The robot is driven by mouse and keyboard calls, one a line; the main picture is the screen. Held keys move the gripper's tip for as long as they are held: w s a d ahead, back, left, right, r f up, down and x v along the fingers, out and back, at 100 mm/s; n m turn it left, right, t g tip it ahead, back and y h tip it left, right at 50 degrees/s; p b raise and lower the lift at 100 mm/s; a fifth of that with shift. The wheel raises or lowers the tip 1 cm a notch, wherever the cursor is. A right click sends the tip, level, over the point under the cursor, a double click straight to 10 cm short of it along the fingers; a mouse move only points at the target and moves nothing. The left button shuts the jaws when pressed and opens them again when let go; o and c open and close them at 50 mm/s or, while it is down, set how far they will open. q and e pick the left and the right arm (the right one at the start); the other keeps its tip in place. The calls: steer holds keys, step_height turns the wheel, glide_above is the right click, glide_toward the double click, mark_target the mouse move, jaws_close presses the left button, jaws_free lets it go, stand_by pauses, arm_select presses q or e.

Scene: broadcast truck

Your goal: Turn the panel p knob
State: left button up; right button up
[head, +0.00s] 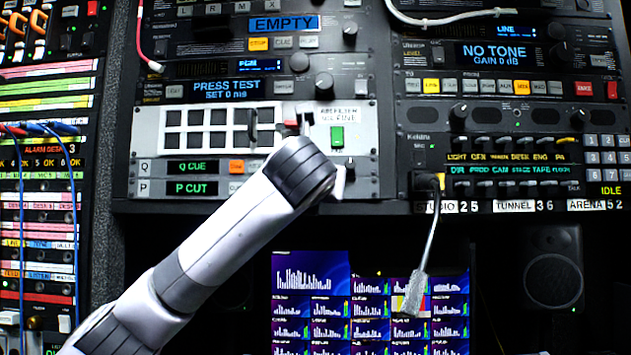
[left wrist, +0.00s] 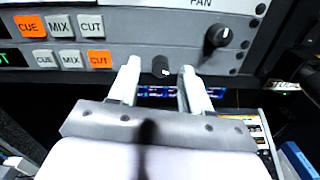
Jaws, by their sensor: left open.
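The panel P row shows in the head view with its green "P CUT" display (head: 191,188). Its right part is hidden behind my left arm there. In the left wrist view, a small black knob (left wrist: 161,66) sits on the lower row, right of the CUE, MIX and CUT buttons, with CUT lit orange. My left gripper (left wrist: 160,69) is open, one finger on each side of this knob. I cannot tell whether the fingers touch it. In the head view the fingers are mostly hidden by the arm. My right gripper is not in view.
A larger black knob (left wrist: 218,34) sits above and right of the fingers. The "Q CUE" display (head: 191,167) is directly above the P row. Monitors (head: 312,300) stand below the rack edge.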

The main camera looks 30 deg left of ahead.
arm_select(q)
steer(key=shift+w+a, duration=0.3)
steer(key=shift+w, duration=0.25)
steer(key=shift+c, duration=0.3)
jaws_close()
